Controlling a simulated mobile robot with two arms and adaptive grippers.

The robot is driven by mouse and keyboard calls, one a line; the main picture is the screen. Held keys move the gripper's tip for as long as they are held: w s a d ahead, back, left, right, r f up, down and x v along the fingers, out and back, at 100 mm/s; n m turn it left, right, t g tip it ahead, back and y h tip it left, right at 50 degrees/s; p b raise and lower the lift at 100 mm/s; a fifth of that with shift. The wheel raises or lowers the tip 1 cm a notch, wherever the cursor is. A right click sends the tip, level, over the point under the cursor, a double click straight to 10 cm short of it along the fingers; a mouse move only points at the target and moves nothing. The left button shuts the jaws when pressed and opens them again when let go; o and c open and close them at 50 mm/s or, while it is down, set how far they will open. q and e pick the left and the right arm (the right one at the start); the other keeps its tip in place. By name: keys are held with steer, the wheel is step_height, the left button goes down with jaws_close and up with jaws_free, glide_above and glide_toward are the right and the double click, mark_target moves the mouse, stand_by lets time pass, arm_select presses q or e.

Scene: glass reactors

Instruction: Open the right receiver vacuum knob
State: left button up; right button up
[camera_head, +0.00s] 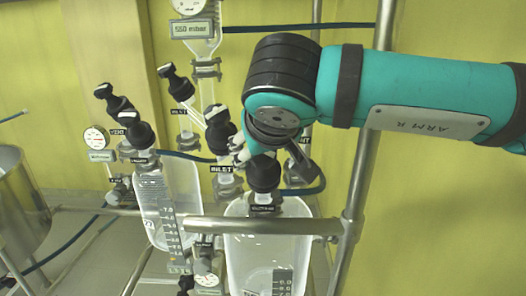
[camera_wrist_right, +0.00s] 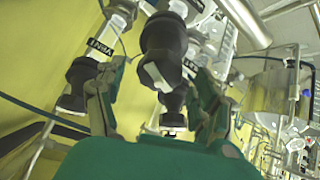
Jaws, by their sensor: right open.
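The right receiver (camera_head: 267,250) is a clear glass vessel with a graduated scale. A black knob (camera_head: 263,173) stands at its top, above a small label too blurred to read. My right gripper (camera_head: 248,152) is just above this knob, partly hidden by my wrist. In the right wrist view, my right gripper (camera_wrist_right: 158,100) is open, its fingers apart. A black knob with a pale top face (camera_wrist_right: 163,45) shows between and beyond the fingers. I cannot tell whether they touch it. My left gripper is not in view.
An INLET-labelled black knob (camera_head: 220,130) stands close left of my gripper. The left receiver (camera_head: 168,205) has similar knobs. A metal rail (camera_head: 250,226) crosses the right receiver's front, joining an upright pole (camera_head: 358,180). A blue hose (camera_head: 300,190) passes nearby.

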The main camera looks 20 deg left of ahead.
steer(key=v, duration=1)
steer(key=shift+s+d, duration=0.15)
steer(key=shift+s, duration=0.1)
steer(key=shift+r, duration=0.1)
